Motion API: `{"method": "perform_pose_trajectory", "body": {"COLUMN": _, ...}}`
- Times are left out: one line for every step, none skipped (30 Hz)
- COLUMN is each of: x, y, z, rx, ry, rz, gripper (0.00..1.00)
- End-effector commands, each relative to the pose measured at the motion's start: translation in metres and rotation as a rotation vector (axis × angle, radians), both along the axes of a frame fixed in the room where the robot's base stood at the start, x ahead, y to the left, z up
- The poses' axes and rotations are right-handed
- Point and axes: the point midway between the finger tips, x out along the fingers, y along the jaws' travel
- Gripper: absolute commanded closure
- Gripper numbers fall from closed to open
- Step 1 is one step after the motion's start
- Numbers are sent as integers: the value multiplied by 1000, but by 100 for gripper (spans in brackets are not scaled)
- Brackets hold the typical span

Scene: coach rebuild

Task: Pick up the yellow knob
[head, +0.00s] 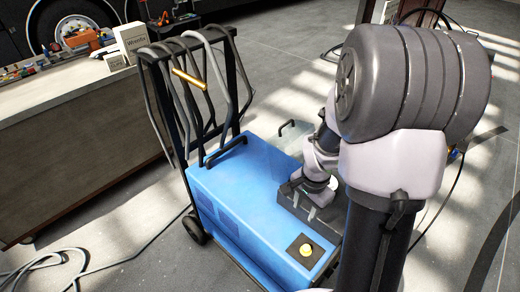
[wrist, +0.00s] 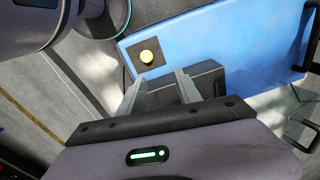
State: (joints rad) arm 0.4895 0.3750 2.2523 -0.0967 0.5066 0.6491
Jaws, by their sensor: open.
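The yellow knob (head: 306,250) is small and round. It sits on a black square plate (head: 299,241) at the near end of the blue machine's top (head: 240,185). In the wrist view, the knob (wrist: 147,57) shows just beyond and slightly left of the midpoint between the fingertips. My gripper (head: 304,205) is over the blue top, farther back than the knob and apart from it. In the wrist view, my gripper (wrist: 159,74) has its two fingers spread with nothing held between them. The knob is fully visible in both views.
Hoses (head: 195,75) hang on a black frame at the machine's back. A workbench (head: 75,130) with clutter stands left. Cables (head: 60,262) lie on the floor.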

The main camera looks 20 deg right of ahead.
Motion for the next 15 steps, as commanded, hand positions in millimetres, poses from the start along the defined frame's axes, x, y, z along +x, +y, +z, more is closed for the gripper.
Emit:
{"method": "perform_pose_trajectory", "body": {"x": -7, "y": -12, "z": -20, "rx": 14, "ry": 34, "rz": -55, "gripper": 59}}
{"method": "perform_pose_trajectory", "body": {"x": -10, "y": -17, "z": -31, "rx": 19, "ry": 46, "rz": -83, "gripper": 59}}
{"method": "perform_pose_trajectory", "body": {"x": -14, "y": -23, "z": -42, "rx": 24, "ry": 59, "rz": -113, "gripper": 59}}
{"method": "perform_pose_trajectory", "body": {"x": -15, "y": -26, "z": -48, "rx": 26, "ry": 65, "rz": -127, "gripper": 59}}
{"method": "perform_pose_trajectory", "body": {"x": -17, "y": -28, "z": -54, "rx": 28, "ry": 69, "rz": -138, "gripper": 59}}
{"method": "perform_pose_trajectory", "body": {"x": -18, "y": -29, "z": -62, "rx": 30, "ry": 73, "rz": -147, "gripper": 59}}
{"method": "perform_pose_trajectory", "body": {"x": -18, "y": -29, "z": -69, "rx": 30, "ry": 75, "rz": -149, "gripper": 59}}
{"method": "perform_pose_trajectory", "body": {"x": -19, "y": -29, "z": -77, "rx": 31, "ry": 76, "rz": -148, "gripper": 59}}
{"method": "perform_pose_trajectory", "body": {"x": -19, "y": -29, "z": -89, "rx": 31, "ry": 76, "rz": -147, "gripper": 59}}
{"method": "perform_pose_trajectory", "body": {"x": -19, "y": -28, "z": -99, "rx": 32, "ry": 77, "rz": -147, "gripper": 59}}
{"method": "perform_pose_trajectory", "body": {"x": -19, "y": -28, "z": -109, "rx": 32, "ry": 76, "rz": -147, "gripper": 59}}
{"method": "perform_pose_trajectory", "body": {"x": -19, "y": -28, "z": -122, "rx": 32, "ry": 77, "rz": -148, "gripper": 59}}
{"method": "perform_pose_trajectory", "body": {"x": -19, "y": -28, "z": -131, "rx": 32, "ry": 76, "rz": -147, "gripper": 59}}
{"method": "perform_pose_trajectory", "body": {"x": -19, "y": -28, "z": -140, "rx": 32, "ry": 76, "rz": -147, "gripper": 59}}
{"method": "perform_pose_trajectory", "body": {"x": -19, "y": -28, "z": -150, "rx": 31, "ry": 76, "rz": -145, "gripper": 59}}
